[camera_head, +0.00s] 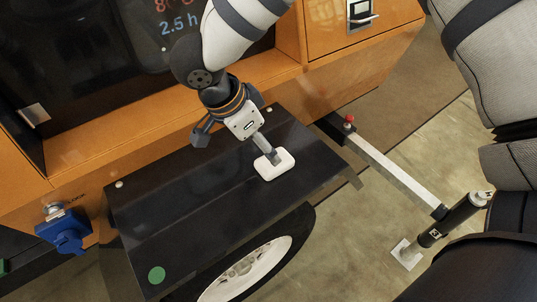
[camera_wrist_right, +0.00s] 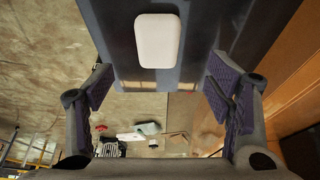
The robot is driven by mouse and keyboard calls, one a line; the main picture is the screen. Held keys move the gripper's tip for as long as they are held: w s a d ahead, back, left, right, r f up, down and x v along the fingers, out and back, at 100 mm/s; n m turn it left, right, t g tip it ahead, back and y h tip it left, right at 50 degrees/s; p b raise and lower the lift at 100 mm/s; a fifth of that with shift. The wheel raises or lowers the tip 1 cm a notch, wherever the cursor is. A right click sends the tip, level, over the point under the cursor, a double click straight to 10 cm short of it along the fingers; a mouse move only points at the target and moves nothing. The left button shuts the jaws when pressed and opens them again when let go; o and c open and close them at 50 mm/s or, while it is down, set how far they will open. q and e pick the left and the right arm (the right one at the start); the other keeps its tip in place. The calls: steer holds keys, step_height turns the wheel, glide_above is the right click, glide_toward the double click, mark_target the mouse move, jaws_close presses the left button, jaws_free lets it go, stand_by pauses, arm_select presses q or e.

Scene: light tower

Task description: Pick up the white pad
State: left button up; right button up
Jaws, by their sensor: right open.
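The white pad (camera_head: 274,165) is a small rounded block lying on the dark fender plate (camera_head: 180,215), near its right end. In the right wrist view the pad (camera_wrist_right: 159,41) is above the middle of the picture, on the dark plate (camera_wrist_right: 215,15). My right gripper (camera_head: 236,148) hangs over the plate, with one finger overlapping the pad's upper edge in the head view. In the wrist view the right gripper (camera_wrist_right: 160,88) is open and empty; the pad lies beyond the fingers, apart from them. My left gripper is not in view.
An orange cabinet (camera_head: 365,75) runs along the plate's upper side. A wheel (camera_head: 248,270) shows below it. A blue connector (camera_head: 65,232) is at left, a green dot (camera_head: 156,275) on the plate. A red knob (camera_head: 349,119) and a dark post (camera_head: 455,220) stand right.

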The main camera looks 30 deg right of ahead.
mark_target(268, 172)
steer(key=x, duration=0.8)
steer(key=shift+s+d, duration=0.1)
steer(key=shift+r, duration=0.1)
steer(key=c, duration=1.1)
